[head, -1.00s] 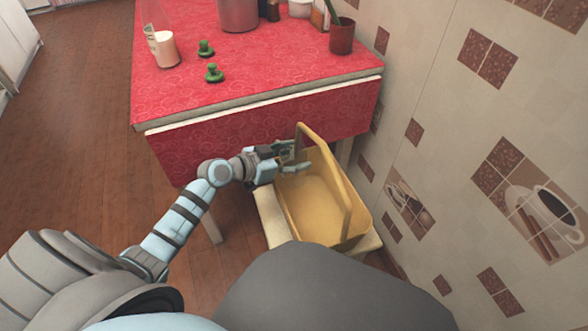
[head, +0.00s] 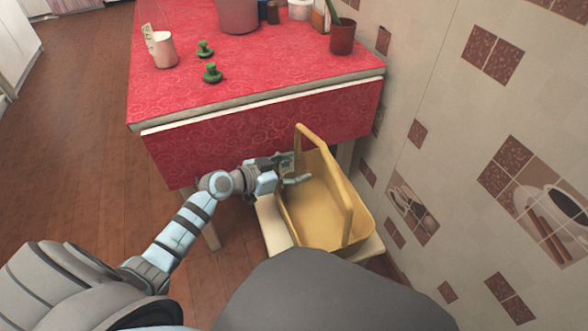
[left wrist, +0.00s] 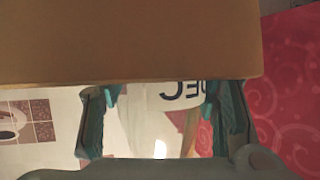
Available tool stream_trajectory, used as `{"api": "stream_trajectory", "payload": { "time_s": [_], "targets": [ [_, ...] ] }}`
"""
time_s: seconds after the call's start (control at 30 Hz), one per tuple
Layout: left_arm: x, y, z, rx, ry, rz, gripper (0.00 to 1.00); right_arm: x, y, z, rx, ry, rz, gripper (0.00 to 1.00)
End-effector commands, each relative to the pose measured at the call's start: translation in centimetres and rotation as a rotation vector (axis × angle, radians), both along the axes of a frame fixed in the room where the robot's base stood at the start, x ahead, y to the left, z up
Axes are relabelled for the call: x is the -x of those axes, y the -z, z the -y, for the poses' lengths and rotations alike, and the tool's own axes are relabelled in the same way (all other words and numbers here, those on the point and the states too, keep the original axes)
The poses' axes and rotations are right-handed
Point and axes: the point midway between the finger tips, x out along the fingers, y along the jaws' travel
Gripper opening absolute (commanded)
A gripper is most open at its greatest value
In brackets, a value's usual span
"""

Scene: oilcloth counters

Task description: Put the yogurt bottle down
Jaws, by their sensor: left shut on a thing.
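A yellow basket (head: 318,213) with a tall handle stands below the red counter. My left gripper (head: 291,170) is at the basket's left side, by its far end, with one finger over the basket's inside. In the left wrist view, my left gripper (left wrist: 160,97) is shut on a pale, partly see-through bottle (left wrist: 150,118) with dark letters, taken to be the yogurt bottle. A wide tan surface, likely the basket (left wrist: 130,40), hides the bottle's upper part in that view. The bottle is hardly visible in the head view. My right gripper is not in view.
The basket rests on a pale stool (head: 272,222). The tiled wall is close on the right.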

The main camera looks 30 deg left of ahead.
Motion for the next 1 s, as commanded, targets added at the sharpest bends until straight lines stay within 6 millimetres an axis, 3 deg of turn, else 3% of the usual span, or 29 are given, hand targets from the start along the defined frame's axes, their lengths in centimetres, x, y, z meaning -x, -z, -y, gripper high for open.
{"api": "stream_trajectory", "payload": {
  "time_s": [0.37,0.4,0.53,1.0],
  "targets": [
    [-0.03,0.38,0.0,0.0,0.0,0.001,0.15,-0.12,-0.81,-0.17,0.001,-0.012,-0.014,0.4],
    [0.0,0.42,0.0,0.0,0.0,0.0,0.57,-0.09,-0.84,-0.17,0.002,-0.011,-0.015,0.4],
    [0.0,0.41,0.0,0.0,0.0,0.0,0.75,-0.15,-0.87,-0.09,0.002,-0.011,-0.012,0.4],
    [0.0,-0.02,-0.02,0.0,-0.001,0.0,0.75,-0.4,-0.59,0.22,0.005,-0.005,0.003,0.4]
  ]
}}
